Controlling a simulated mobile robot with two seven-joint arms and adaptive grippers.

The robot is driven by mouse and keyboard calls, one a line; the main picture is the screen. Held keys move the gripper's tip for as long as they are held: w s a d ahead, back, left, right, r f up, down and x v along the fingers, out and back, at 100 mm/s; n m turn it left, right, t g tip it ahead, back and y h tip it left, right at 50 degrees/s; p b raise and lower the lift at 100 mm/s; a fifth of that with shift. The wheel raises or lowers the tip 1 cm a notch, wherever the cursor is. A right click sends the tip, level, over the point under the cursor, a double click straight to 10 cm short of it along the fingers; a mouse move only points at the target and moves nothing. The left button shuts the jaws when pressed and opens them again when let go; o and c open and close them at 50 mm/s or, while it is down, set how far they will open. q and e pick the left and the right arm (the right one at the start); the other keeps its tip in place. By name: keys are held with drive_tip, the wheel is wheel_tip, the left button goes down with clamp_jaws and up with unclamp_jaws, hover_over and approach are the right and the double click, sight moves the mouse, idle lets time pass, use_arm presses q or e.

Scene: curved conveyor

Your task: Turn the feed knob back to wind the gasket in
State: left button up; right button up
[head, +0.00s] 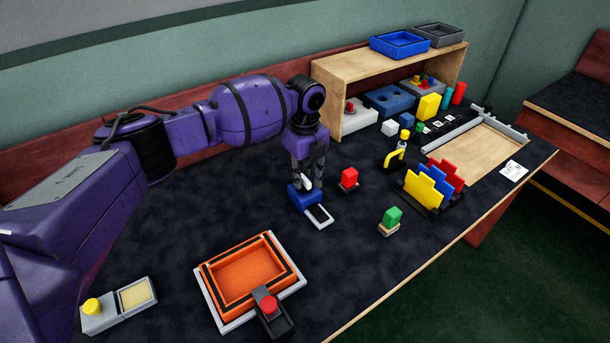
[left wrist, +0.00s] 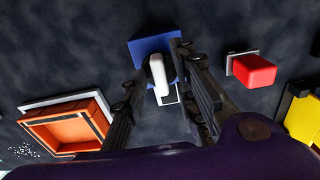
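A small blue feeder block (head: 301,197) sits on the dark bench mat below my left gripper (head: 306,180). It also shows in the left wrist view (left wrist: 147,45). Its white bar-shaped knob (left wrist: 158,76) stands on a dark round base. A pale rectangular loop (head: 320,217), which looks like the gasket, sticks out of the block toward the front. My left gripper (left wrist: 163,68) points down with its fingers on either side of the knob. A gap shows on the knob's right side, so the fingers look open; contact on the left is unclear. My right gripper is not in view.
A red block (head: 349,178) stands close right of the feeder. An orange tray (head: 245,274) with a black rim line lies in front, beside a red button (head: 269,305). A green block (head: 391,217) and a coloured plate rack (head: 426,190) stand further right. A wooden shelf (head: 341,84) is behind.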

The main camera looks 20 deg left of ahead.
use_arm(q)
clamp_jaws()
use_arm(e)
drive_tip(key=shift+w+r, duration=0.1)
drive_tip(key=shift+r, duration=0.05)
